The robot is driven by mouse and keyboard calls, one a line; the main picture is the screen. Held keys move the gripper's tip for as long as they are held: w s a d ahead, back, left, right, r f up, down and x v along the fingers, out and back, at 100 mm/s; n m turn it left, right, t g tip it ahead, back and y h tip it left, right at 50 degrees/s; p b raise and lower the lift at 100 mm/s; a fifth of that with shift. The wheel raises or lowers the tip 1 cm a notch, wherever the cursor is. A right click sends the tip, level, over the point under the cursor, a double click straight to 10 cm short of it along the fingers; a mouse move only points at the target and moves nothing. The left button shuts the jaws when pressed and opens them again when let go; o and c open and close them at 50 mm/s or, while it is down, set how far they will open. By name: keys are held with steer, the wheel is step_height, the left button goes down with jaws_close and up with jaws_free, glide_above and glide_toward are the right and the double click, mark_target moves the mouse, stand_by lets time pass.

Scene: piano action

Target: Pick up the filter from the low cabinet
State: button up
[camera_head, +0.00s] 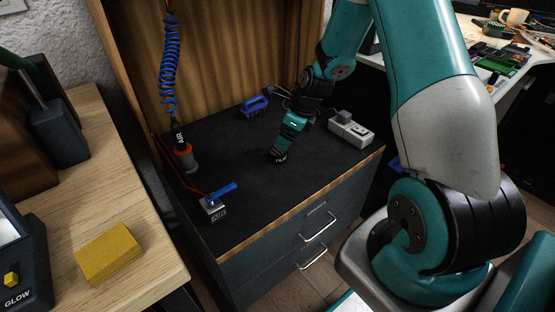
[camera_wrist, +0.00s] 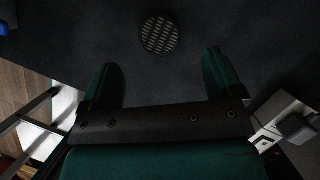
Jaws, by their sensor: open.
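The filter (camera_wrist: 159,34) shows in the wrist view as a small round dark piece with a pale mesh top, standing on the dark top of the low cabinet. The low cabinet (camera_head: 240,225) has drawers with metal handles.
The cabinet top around the filter is clear.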

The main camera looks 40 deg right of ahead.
mark_target(277, 151)
steer(key=b+x, duration=0.2)
steer(key=x, duration=0.6)
steer(key=shift+s+f, duration=0.15)
steer(key=c, duration=1)
